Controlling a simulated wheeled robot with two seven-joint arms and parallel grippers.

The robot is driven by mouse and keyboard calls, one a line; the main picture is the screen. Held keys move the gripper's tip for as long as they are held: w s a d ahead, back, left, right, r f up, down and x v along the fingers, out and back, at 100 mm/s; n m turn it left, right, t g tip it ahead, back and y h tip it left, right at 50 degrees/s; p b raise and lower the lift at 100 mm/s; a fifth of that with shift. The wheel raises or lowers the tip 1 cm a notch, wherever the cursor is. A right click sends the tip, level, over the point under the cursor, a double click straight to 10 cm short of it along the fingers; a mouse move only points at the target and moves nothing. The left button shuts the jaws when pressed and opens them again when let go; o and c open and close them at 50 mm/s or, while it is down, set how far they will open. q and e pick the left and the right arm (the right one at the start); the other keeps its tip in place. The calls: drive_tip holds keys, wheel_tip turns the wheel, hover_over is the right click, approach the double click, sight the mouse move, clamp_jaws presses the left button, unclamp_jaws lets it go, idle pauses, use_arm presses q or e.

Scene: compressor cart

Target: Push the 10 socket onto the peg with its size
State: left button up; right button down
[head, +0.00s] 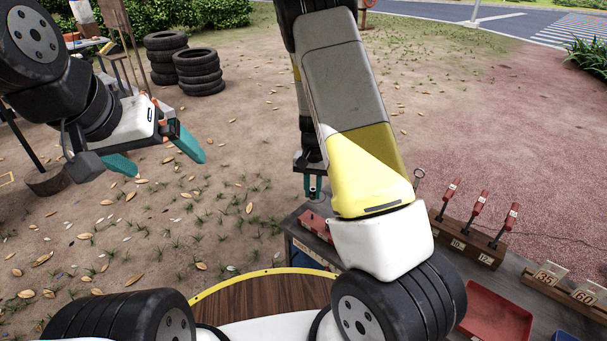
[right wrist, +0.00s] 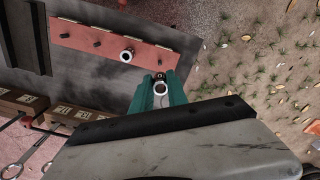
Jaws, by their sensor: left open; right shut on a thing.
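My right gripper (right wrist: 161,92) is shut on a small silver socket (right wrist: 160,88), whose round open end faces the right wrist camera. The red peg rail (right wrist: 110,32) lies on the grey cart top, just beyond the gripper. Dark pegs stand on it; one peg (right wrist: 96,44) is bare, and another silver socket (right wrist: 127,54) sits at a peg position. The held socket is near the rail's right end; I cannot tell whether it touches a peg. Size marks are unreadable. In the head view my arm hides most of the right gripper (head: 313,187). My left gripper (head: 165,164) is open and empty over the ground.
The cart top (head: 450,262) holds a wooden block with red-handled tools (head: 478,203), a red tray (head: 495,315) and a wooden holder with numbered cards (head: 565,285). Wrenches (right wrist: 15,168) show at lower left in the wrist view. Stacked tyres (head: 198,70) stand far off.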

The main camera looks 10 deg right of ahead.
hover_over(312, 215)
drive_tip(key=shift+f, duration=2.9)
drive_tip(key=shift+f, duration=1.65)
drive_tip(key=c, duration=1.2)
unclamp_jaws()
drive_tip(key=shift+c, duration=0.2)
drive_tip(key=shift+r, duration=0.1)
wheel_tip(312, 215, up, 8)
drive_tip(key=shift+f, duration=0.2)
